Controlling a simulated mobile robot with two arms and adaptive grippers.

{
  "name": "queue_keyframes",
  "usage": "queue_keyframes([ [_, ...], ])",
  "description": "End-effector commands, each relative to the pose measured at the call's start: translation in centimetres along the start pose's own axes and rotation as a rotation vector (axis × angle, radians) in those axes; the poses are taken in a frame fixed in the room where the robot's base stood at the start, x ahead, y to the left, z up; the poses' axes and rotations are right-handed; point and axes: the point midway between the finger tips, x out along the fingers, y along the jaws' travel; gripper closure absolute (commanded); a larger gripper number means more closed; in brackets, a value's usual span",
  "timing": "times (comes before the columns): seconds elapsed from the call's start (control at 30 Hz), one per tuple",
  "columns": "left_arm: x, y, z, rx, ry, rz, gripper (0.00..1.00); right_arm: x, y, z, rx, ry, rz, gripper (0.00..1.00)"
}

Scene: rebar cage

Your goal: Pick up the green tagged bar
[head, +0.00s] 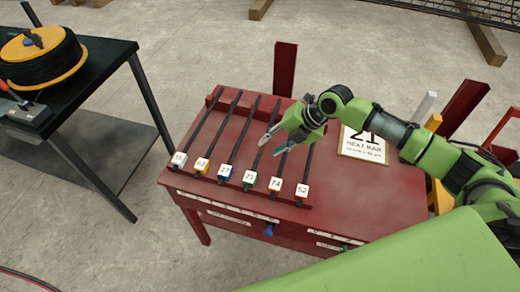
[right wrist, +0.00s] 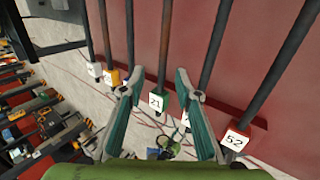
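The green tagged bar (head: 249,180) lies on the red table among several dark bars, each with a coloured tag block at its near end. Its white tag face reads 21 in the right wrist view (right wrist: 156,101). My right gripper (head: 271,146) is open and empty above the bars, over the green tagged bar and its neighbour. In the right wrist view the bar runs between the two open fingers, with its tag showing between them. Contact with the bar is not visible. My left gripper is not in view.
The red-tagged bar (head: 275,184) and the bar tagged 52 (head: 302,190) lie right; the blue-tagged bar (head: 224,171) lies close left. A sign (head: 365,144) reading 21 NEXT BAR is on the red table (head: 385,205). A black table (head: 100,60) stands left.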

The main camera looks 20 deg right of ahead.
Motion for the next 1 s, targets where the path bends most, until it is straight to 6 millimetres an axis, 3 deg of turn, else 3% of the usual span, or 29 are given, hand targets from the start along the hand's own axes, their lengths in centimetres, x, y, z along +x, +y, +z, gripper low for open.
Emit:
queue_keyframes([
  [0.13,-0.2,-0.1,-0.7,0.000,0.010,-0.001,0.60,1.0,0.0,0.0,0.000,0.000,0.000,0.70],
  [0.4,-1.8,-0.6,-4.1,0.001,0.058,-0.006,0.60,3.9,-0.3,-0.1,0.002,0.002,-0.001,0.70],
  [0.6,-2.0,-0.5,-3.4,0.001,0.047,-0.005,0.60,6.0,-0.5,0.1,0.001,0.000,-0.001,0.70],
  [0.87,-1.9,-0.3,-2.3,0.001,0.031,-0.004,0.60,6.3,-0.6,0.1,0.000,-0.001,-0.001,0.70],
  [1.0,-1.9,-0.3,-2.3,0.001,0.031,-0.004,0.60,6.3,-0.6,0.1,0.000,-0.001,-0.001,1.00],
])
